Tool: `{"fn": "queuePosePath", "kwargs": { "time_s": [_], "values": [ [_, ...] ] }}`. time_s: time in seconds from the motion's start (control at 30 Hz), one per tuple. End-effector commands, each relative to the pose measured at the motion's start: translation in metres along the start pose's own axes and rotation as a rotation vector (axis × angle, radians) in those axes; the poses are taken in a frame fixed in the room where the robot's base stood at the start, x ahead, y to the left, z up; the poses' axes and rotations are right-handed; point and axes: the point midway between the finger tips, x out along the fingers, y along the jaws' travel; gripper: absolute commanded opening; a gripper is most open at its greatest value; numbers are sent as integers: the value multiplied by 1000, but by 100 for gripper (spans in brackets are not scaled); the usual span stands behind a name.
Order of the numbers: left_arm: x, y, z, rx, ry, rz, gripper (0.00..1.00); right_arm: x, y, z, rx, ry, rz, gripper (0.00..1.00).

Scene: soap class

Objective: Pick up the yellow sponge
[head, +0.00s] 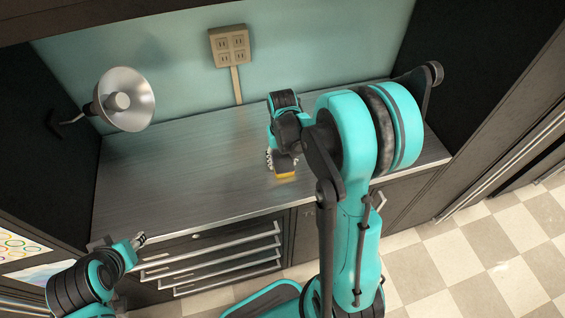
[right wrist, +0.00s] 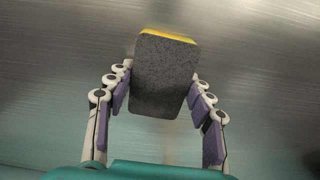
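The yellow sponge (head: 285,175) has a dark grey face and lies on the metal counter (head: 190,170) near its front edge. In the right wrist view the sponge (right wrist: 165,75) shows mostly its grey face, with a yellow strip at the far end. My right gripper (head: 282,160) is over the sponge. In the right wrist view its fingers (right wrist: 160,85) stand on either side of the sponge, spread apart, with a small gap at left; the right fingertip is very close or touching. My left gripper (head: 139,240) is empty by the counter's front left corner.
A metal lamp (head: 125,98) hangs at the left wall. A socket plate (head: 230,46) with a cable is on the back wall. Several drawer handles (head: 215,258) stick out below the counter's front edge. The left part of the counter is clear.

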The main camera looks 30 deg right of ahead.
Motion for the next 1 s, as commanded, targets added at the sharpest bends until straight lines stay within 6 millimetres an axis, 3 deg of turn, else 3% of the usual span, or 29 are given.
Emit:
{"fn": "queuePosePath", "kwargs": {
  "time_s": [0.37,0.53,0.67,1.0],
  "values": [
    [-1,0,-1,0,0,0,40,-3,0,0,0,0,1,33],
    [-6,0,-5,0,0,0,40,-21,0,0,0,0,1,33],
    [-14,0,-10,0,0,0,40,-47,0,0,0,0,1,33],
    [-24,0,-18,0,0,0,40,-89,67,-43,4,0,0,33]
  ]
}}
